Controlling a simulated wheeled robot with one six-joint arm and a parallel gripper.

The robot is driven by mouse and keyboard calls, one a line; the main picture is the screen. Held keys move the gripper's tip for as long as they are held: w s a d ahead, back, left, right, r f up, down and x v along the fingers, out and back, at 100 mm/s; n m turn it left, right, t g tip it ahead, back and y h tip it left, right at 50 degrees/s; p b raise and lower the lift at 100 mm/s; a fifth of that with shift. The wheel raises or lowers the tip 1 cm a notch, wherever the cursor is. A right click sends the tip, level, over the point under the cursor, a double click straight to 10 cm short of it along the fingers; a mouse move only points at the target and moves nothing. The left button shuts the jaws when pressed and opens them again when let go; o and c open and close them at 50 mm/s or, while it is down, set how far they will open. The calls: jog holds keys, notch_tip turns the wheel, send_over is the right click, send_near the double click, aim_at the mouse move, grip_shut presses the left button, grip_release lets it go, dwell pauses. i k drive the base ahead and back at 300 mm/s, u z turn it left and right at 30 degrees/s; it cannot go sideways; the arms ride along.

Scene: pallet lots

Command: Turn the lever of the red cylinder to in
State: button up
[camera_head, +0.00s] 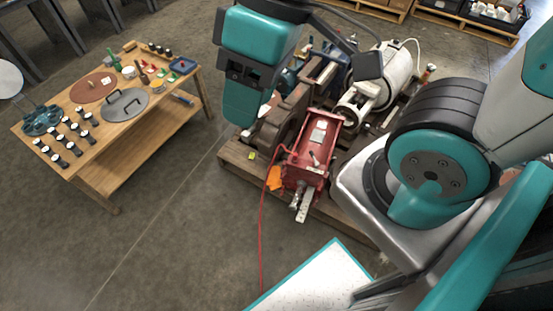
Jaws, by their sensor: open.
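A red machine (304,165), boxy with a pale label on top, lies on the front part of a wooden pallet. It is the only large red piece in view; I cannot make out a clear cylinder shape. A small pale handle-like part (314,157) shows on its upper side, too small to tell whether it is the lever or how it is turned. A silver bracket with holes (303,207) juts from its near end. My teal arm parts hang above and left of it and stand at its right. My gripper's fingers do not show.
An orange tag (274,179) and a thin red hose (262,228) are at its left. Brown machinery (280,122) and a white motor (386,85) crowd the pallet (237,163). A wooden table (150,135) with many small parts stands left. Floor between is clear.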

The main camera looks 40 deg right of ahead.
aim_at(316, 164)
jog(key=u, duration=0.35)
jog(key=i, duration=0.3)
jog(key=z, duration=1.5)
